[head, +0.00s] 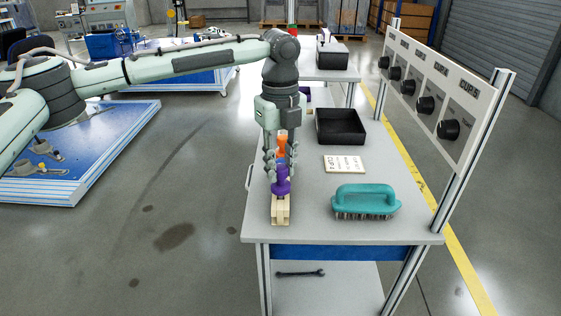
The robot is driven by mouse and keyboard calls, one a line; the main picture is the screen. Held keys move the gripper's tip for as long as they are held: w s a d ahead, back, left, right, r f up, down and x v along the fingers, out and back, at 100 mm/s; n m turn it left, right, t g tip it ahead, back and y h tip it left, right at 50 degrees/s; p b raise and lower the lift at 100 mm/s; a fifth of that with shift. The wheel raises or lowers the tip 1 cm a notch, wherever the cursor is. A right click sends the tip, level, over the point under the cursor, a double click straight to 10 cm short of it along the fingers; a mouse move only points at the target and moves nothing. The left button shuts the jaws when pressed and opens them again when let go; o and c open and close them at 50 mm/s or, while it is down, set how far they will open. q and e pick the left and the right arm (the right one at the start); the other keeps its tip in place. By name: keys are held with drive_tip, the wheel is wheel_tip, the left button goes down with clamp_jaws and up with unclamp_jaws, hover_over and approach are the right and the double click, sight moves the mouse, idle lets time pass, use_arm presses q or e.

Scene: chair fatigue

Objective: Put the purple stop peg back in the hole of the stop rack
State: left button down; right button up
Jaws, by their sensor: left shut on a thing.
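The purple stop peg (281,187) is at the near left of the workbench, over the pale wooden stop rack (281,212). My left gripper (281,172) points straight down and is shut on the purple peg, with a finger on each side. The peg looks upright. I cannot tell whether its lower end is in the hole or just above it. An orange piece (282,146) shows between the fingers, above the purple. The fingers and peg hide the back of the rack. My right gripper is not in view.
A teal brush (364,201) lies right of the rack on the bench (310,222). Behind it are a small card (344,164) and a black tray (340,127). A panel with black knobs (437,88) stands along the right edge. A wrench (300,273) lies on the lower shelf.

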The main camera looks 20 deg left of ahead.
use_arm(q)
drive_tip(key=shift+f, duration=1.15)
drive_tip(key=c, duration=1.2)
unclamp_jaws()
drive_tip(key=shift+r, duration=0.1)
wheel_tip(320, 180, up, 12)
drive_tip(key=shift+f, duration=0.1)
